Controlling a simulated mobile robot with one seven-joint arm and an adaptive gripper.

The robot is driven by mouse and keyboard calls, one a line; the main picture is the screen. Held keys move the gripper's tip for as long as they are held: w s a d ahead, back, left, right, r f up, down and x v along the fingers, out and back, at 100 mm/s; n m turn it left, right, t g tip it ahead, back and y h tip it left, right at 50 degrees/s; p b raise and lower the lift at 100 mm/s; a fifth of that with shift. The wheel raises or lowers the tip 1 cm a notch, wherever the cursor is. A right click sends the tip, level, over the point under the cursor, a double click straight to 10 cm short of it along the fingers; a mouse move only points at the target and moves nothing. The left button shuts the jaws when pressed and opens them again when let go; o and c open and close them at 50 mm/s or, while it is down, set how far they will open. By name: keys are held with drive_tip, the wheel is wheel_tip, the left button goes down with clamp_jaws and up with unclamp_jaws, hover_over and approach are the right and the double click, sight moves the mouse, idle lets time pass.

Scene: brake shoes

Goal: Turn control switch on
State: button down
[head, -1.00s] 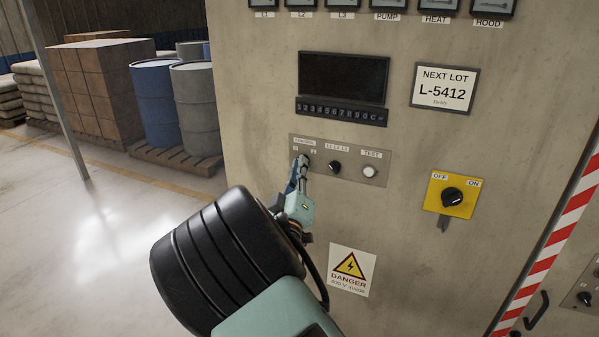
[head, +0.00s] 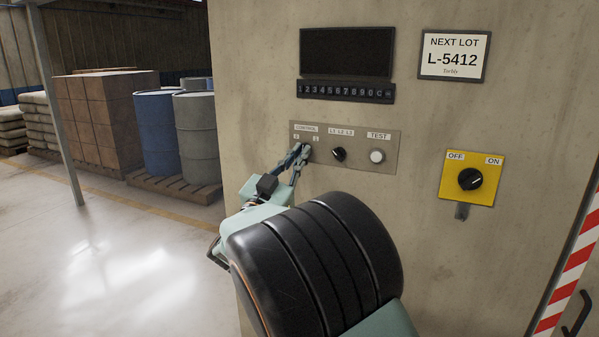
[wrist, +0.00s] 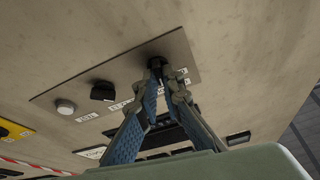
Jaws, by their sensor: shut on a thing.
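The control switch (wrist: 155,64) is a small dark knob at the end of the grey switch plate, under the CONTROL label (head: 306,128) with its 0 and 1 marks. My gripper (head: 302,151) reaches the plate from below and covers most of the knob in the head view. In the wrist view my gripper (wrist: 161,78) has its two blue-padded fingertips closed on the knob, one on each side. The knob's pointer is hidden, so I cannot tell which mark it faces.
On the same plate (head: 391,138) sit a black L1 L2 L3 selector (head: 338,154) and a white TEST button (head: 377,156). A yellow OFF/ON rotary switch (head: 470,179) is lower right.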

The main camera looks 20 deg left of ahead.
drive_tip(key=shift+a+m+g+h+b, duration=0.1)
drive_tip(key=shift+m+g+h+b, duration=0.4)
drive_tip(key=shift+m, duration=1.15)
drive_tip(key=shift+m+g+h+b, duration=0.3)
drive_tip(key=shift+m+h+b, duration=0.45)
drive_tip(key=shift+m, duration=0.85)
drive_tip(key=shift+a+m+g+h+b, duration=0.1)
drive_tip(key=shift+m+g+h+b, duration=0.5)
drive_tip(key=shift+m, duration=1.05)
drive_tip(key=c, duration=2.1)
unclamp_jaws()
drive_tip(key=shift+r, duration=0.1)
drive_tip(key=shift+s, duration=0.1)
drive_tip(key=v, duration=1.2)
drive_tip(key=shift+f, duration=0.25)
